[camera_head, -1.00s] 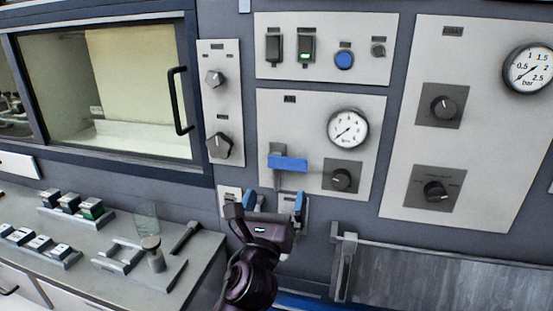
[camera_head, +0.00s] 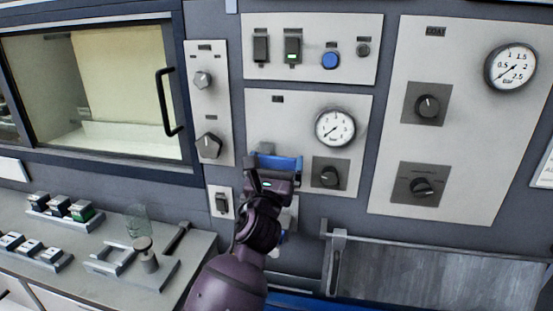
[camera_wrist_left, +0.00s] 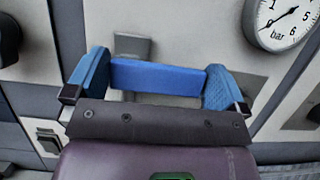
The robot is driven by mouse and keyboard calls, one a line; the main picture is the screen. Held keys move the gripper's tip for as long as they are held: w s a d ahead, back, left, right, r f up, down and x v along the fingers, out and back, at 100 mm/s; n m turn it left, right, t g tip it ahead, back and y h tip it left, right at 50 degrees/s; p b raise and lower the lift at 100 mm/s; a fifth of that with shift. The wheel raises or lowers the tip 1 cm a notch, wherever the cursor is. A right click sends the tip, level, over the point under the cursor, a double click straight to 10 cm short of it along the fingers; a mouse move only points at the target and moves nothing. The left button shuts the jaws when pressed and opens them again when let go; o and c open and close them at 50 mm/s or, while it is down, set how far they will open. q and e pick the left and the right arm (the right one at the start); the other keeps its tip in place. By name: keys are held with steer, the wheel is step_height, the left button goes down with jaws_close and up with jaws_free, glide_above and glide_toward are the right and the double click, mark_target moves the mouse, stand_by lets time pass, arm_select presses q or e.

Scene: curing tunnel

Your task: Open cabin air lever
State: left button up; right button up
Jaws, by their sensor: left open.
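The cabin air lever is a blue bar handle (camera_head: 285,163) on the panel labelled AIR, left of and below a round gauge. It also shows in the left wrist view (camera_wrist_left: 158,77), lying crosswise with its grey mount (camera_wrist_left: 132,46) behind it. My left gripper (camera_head: 275,172) is at the lever, partly covering it in the head view. In the wrist view the blue-padded fingers of my left gripper (camera_wrist_left: 155,82) are open, one at each end of the blue bar. I cannot tell whether they touch it. My right gripper is not in view.
The air gauge (camera_head: 335,129) and a black knob (camera_head: 330,174) sit just right of the lever. Switches and a blue button (camera_head: 331,60) are above. A window with a black handle (camera_head: 167,102) is at left, over a bench (camera_head: 199,246) with small parts.

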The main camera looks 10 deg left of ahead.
arm_select(q)
steer(key=shift+w+r, duration=0.2)
steer(key=shift+w, duration=0.25)
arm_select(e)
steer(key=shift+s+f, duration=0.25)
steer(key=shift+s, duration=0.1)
